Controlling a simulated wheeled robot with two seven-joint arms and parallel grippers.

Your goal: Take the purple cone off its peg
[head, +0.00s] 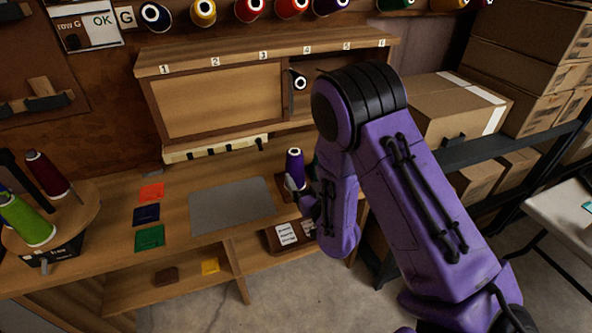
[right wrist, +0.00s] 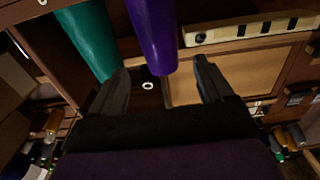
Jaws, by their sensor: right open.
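A purple cone (head: 294,165) stands upright on a small dark wooden base at the right end of the workbench. My right gripper (head: 303,192) is beside it, low and partly hidden by my own purple arm. In the right wrist view, which looks upside down, the purple cone (right wrist: 152,35) reaches into the gap between the open fingers of my right gripper (right wrist: 161,84). Neither finger clearly touches it. The peg itself is hidden inside the cone. My left gripper is not in view.
A teal cone (right wrist: 88,42) stands close beside the purple one. A grey mat (head: 232,205) lies left of it, and a pale slotted strip (head: 214,150) runs behind. A numbered cabinet (head: 222,100) rises at the back. Cardboard boxes (head: 450,108) fill the right shelf.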

